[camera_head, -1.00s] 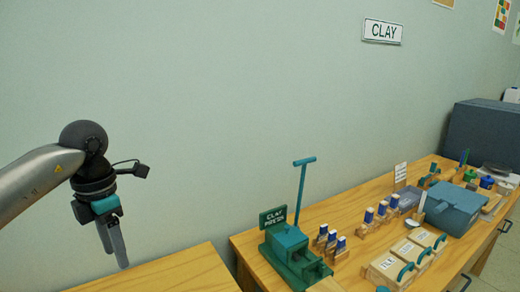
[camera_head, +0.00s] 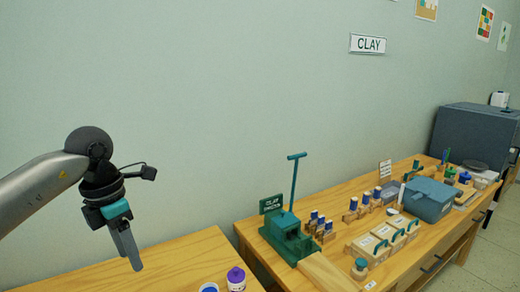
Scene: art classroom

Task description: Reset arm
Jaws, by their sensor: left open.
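My left gripper (camera_head: 130,250) hangs at the end of my left arm, at the left of the head view. Its fingers point down and it is empty. My right gripper is not in view.
A green clay press (camera_head: 287,238) with an upright lever stands on the long table. Behind and right are blue-capped stamps (camera_head: 314,216), labelled boxes (camera_head: 372,248) and a blue-grey case (camera_head: 430,199). A purple-lidded jar (camera_head: 236,279) stands at the near table's front.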

